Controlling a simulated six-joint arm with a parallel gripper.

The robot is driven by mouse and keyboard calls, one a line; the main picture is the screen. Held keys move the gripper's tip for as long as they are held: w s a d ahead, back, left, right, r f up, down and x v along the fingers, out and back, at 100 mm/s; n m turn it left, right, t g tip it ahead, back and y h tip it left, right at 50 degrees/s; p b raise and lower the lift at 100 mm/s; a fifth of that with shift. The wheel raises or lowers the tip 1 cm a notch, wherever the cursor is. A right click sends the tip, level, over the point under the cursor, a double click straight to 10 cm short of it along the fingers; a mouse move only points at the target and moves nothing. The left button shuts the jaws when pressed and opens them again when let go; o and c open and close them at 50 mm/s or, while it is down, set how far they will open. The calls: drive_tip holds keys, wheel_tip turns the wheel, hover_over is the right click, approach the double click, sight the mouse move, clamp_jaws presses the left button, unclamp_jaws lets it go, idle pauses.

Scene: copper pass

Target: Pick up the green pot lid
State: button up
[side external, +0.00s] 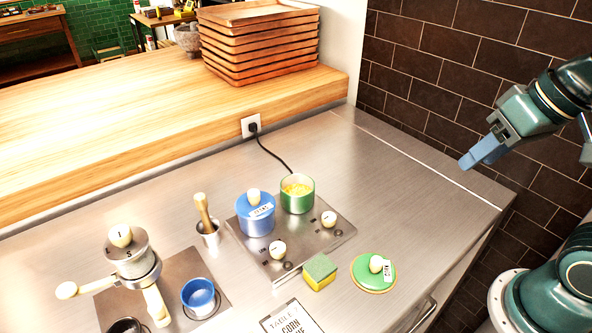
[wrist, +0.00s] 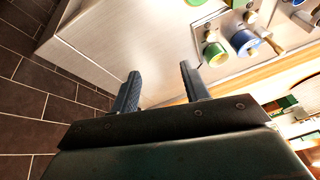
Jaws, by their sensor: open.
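The green pot lid (side external: 374,272) lies flat on the steel counter, knob up, right of the yellow-green sponge, with a small white tag by its pale knob. In the wrist view, a green edge that looks like the lid (wrist: 196,2) shows at the top, cut off by the frame. My gripper (side external: 468,162) is high at the upper right of the side view, well away from the lid. In the wrist view, my gripper (wrist: 159,72) has its two fingers apart with nothing between them.
A green pot (side external: 298,196) with yellow contents and a lidded blue pot (side external: 257,219) stand on the hob (side external: 318,236). The sponge (side external: 319,271) lies close left of the lid. A table sign (side external: 290,318) is in front. The counter's right side is clear.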

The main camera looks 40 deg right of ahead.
drive_tip(key=w+a+f+m+g+y, duration=0.4)
drive_tip(key=a+m, duration=0.3)
drive_tip(key=m, duration=0.8)
drive_tip(key=shift+w+a+f+g, duration=0.4)
drive_tip(key=shift+w+f+g, duration=0.15)
drive_tip(key=shift+f, duration=0.35)
hover_over(378, 260)
drive_tip(key=d, duration=0.3)
drive_tip(key=shift+a+f, duration=0.2)
drive_tip(key=shift+f, duration=3.75)
drive_tip(key=shift+f, duration=0.15)
drive_tip(key=shift+x, duration=2.5)
